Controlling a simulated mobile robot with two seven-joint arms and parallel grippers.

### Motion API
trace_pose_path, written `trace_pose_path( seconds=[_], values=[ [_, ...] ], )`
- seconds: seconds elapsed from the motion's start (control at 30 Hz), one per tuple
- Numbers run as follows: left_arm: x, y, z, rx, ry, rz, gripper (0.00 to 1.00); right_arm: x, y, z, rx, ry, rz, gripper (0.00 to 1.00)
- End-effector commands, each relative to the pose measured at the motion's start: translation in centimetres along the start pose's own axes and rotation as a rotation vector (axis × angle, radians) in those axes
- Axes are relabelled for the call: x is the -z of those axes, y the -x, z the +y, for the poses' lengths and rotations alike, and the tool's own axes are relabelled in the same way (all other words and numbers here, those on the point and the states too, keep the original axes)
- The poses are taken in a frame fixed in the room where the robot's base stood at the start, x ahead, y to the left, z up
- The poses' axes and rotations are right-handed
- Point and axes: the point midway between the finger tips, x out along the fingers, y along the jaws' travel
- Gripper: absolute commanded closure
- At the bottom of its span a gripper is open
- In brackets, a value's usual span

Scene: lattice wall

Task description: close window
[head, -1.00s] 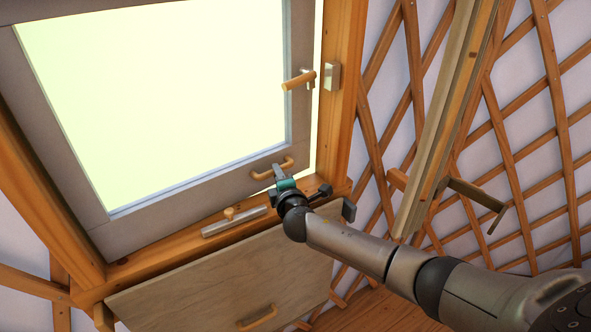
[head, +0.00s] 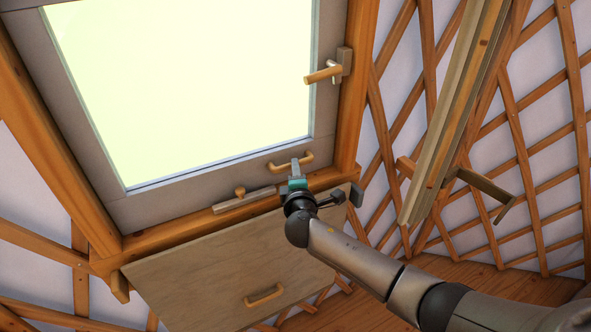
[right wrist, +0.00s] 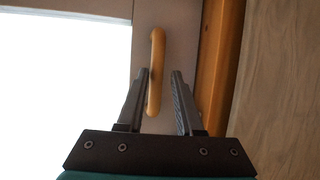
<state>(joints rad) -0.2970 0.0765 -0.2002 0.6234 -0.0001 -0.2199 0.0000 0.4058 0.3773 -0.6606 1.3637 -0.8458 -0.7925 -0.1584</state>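The window (head: 85,110) has a grey frame around a bright pane and sits in an orange wooden surround; I see no clear gap along its right side. A lever handle (head: 322,75) on its right edge meets a metal catch (head: 344,62) on the surround. A curved wooden pull (head: 302,158) is on the window's lower rail. My right gripper (head: 296,168) is at this pull. In the right wrist view the fingers (right wrist: 160,75) are apart, with the pull (right wrist: 157,50) between them, nearer the left finger; contact is unclear. My left gripper is out of view.
A stay bar with a knob (head: 241,193) lies along the sill (head: 180,228). Below is a wooden panel (head: 200,275) with a pull (head: 264,296). A post with a bracket (head: 485,188) stands to the right, before the lattice wall (head: 535,110).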

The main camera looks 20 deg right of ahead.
Motion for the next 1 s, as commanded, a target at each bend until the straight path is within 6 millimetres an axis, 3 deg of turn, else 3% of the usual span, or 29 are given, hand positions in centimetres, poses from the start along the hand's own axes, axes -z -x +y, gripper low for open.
trace_pose_path(
  seconds=[0.13, 0.53, 1.0],
  values=[
    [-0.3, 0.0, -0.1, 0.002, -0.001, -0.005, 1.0, 0.0, 0.0, 0.1, -0.002, 0.0, 0.001, 0.48],
    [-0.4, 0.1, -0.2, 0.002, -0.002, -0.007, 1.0, 0.1, 0.6, 0.2, -0.003, 0.0, 0.004, 0.48],
    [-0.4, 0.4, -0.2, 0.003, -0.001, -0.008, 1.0, 0.1, 7.2, 0.1, -0.001, -0.002, 0.004, 0.48]
  ],
)
